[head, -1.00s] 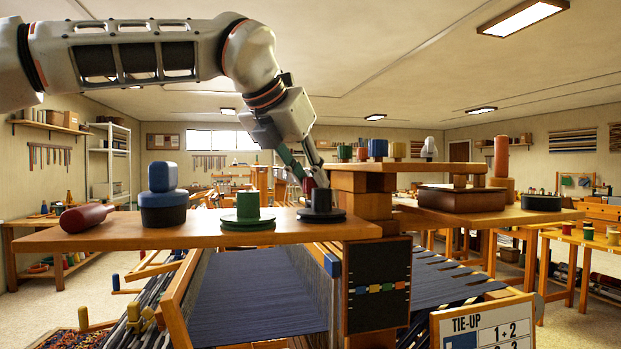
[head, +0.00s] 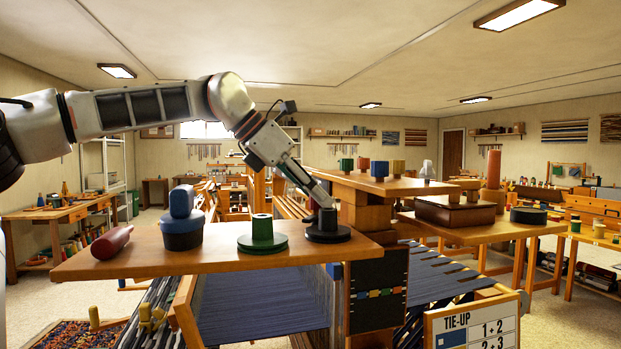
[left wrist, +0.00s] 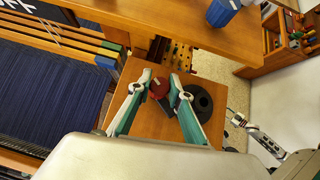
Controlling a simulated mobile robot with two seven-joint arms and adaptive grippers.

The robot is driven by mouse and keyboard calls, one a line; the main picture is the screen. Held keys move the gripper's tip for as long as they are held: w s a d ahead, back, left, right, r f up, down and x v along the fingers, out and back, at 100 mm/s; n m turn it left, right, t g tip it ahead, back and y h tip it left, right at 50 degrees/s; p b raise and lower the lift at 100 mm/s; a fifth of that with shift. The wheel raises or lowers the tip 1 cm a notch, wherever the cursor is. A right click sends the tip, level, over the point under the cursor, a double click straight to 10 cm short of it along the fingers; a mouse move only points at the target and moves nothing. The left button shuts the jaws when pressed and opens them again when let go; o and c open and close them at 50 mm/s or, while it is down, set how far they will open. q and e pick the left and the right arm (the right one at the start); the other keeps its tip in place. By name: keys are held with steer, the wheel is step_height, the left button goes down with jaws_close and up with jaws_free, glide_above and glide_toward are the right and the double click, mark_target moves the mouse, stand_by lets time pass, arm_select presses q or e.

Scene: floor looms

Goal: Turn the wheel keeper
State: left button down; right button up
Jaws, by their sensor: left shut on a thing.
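I take this piece to be the wheel keeper, but cannot be sure. It is over a wooden board (left wrist: 145,122), and a black round disc (left wrist: 203,106) lies just to its right. My right gripper is not in view.
The wooden shelf (head: 150,258) also holds a red cylinder (head: 112,242), a blue knob on a dark base (head: 181,230) and a green stepped disc (head: 262,236). A higher wooden board (head: 385,184) with small coloured blocks stands right of the gripper. Blue warp (head: 260,300) lies below.

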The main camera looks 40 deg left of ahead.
arm_select(q)
steer(key=r+m+g+h+p, duration=0.1)
steer(key=m+p, duration=0.1)
steer(key=p, duration=0.1)
steer(key=m+g+h+p, duration=0.1)
steer(key=p, duration=0.1)
steer(key=m+g+p, duration=0.1)
steer(key=m+p, duration=0.1)
steer(key=p, duration=0.1)
steer(key=shift+w+f+m+h+p, duration=0.1)
steer(key=shift+f+m+h+p, duration=0.2)
steer(key=shift+f+h+p, duration=0.1)
steer(key=shift+f+m+g+h+p, duration=0.15)
steer(key=shift+m+g+h+p, duration=0.2)
steer(key=shift+m+g, duration=0.75)
steer(key=shift+m, duration=0.4)
steer(key=shift+m+g, duration=0.8)
steer(key=shift+m, duration=0.1)
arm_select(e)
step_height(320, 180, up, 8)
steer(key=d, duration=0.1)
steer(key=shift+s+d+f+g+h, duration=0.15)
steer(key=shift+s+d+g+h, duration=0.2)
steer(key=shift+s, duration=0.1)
